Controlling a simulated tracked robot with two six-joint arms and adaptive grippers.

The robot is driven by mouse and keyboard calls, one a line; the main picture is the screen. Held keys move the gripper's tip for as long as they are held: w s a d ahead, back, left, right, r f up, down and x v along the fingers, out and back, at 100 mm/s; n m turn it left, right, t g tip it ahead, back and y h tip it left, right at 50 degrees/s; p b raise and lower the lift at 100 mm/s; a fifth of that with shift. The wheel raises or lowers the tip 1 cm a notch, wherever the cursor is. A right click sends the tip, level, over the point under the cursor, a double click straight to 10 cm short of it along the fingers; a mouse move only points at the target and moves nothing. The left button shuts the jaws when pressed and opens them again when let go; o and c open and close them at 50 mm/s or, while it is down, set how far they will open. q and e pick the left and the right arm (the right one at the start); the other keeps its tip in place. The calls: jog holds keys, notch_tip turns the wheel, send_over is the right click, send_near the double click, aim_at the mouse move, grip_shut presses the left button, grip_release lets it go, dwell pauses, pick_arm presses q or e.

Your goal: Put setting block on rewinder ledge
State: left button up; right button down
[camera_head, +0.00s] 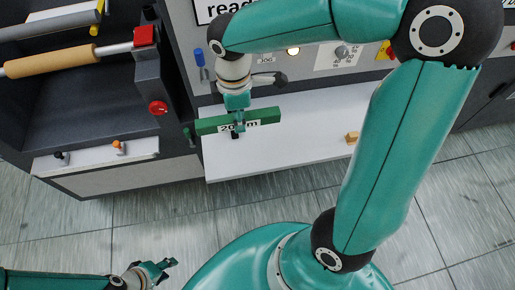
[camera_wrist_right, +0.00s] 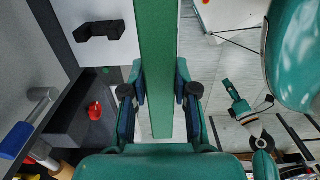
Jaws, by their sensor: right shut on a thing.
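The setting block (camera_head: 262,117) is a long green bar with a white label, partly readable as "20". My right gripper (camera_head: 237,122) is shut on its middle, and the bar lies level, left to right. In the right wrist view the block (camera_wrist_right: 157,50) runs upright between the fingers (camera_wrist_right: 159,100). In the head view it overlaps the left end of a white shelf; its height above cannot be told. The left machine with rolls has a white ledge (camera_head: 100,160) at its front. My left gripper (camera_head: 165,267) is open and empty, low over the floor.
The white shelf (camera_head: 300,155) carries a small wooden block (camera_head: 352,137). A black knob (camera_head: 61,157) and an orange knob (camera_head: 119,147) are on the left ledge. A red knob (camera_head: 158,107) projects from the left machine. Tiled floor in front is clear.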

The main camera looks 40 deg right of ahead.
jog(key=b, duration=0.1)
send_over(243, 160)
notch_tip(243, 160, down, 15)
jog(key=shift+f, duration=0.1)
jog(key=shift+f+b, duration=0.65)
jog(key=shift+f, duration=1.4)
jog(key=shift+f, duration=0.2)
jog(key=c, duration=0.9)
grip_release()
jog(key=shift+r, duration=0.1)
jog(key=shift+r, duration=0.1)
jog(key=shift+r, duration=0.2)
notch_tip(243, 160, up, 12)
jog(key=p, duration=0.2)
jog(key=shift+f, duration=0.15)
